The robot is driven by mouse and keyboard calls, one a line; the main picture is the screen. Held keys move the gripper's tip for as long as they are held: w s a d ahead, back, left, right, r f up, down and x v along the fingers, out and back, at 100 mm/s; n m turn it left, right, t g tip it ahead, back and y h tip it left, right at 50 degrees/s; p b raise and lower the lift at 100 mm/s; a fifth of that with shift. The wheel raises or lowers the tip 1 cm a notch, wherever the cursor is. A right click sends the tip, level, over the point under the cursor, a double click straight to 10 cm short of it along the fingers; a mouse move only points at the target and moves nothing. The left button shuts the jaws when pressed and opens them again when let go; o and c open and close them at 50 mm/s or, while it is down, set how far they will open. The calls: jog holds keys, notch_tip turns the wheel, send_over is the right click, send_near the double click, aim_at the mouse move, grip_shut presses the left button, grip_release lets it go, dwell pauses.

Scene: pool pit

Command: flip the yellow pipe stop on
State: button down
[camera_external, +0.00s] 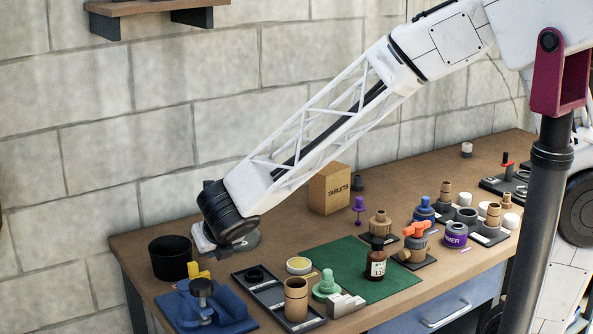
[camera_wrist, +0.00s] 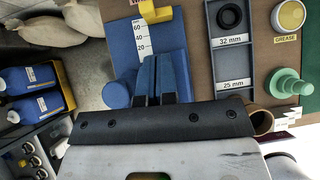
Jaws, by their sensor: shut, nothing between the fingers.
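The yellow pipe stop (camera_external: 198,270) sits at the back edge of a blue fixture (camera_external: 236,306) at the near left of the bench. In the wrist view the yellow stop (camera_wrist: 156,12) is at the top edge, partly cut off, beside a white scale on the blue fixture (camera_wrist: 176,38). I cannot tell which way it is flipped. My gripper (camera_external: 226,251) is at the end of the arm, above and behind the fixture. In the wrist view my gripper (camera_wrist: 159,60) has its fingers together, pointing toward the stop, apart from it and holding nothing.
A black cup (camera_external: 171,258) stands left of the stop. A dark tray (camera_external: 268,290), a tan cup (camera_external: 296,298), a grease tin (camera_external: 299,265) and a green stepped part (camera_external: 326,285) stand to the right. A tablets box (camera_external: 329,189) is farther back. The green mat (camera_external: 345,285) is partly clear.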

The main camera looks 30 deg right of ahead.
aim_at(195, 268)
jog(key=shift+s+a+f+t+y, duration=0.4)
jog(key=shift+s+f+t, duration=0.1)
jog(key=shift+t, duration=0.2)
jog(key=shift+w, duration=0.1)
jog(key=x, duration=0.9)
jog(key=shift+w+f, duration=0.15)
jog(key=shift+f, duration=0.05)
jog(key=shift+w+f, duration=0.1)
jog(key=shift+w, duration=0.05)
jog(key=shift+w, duration=0.1)
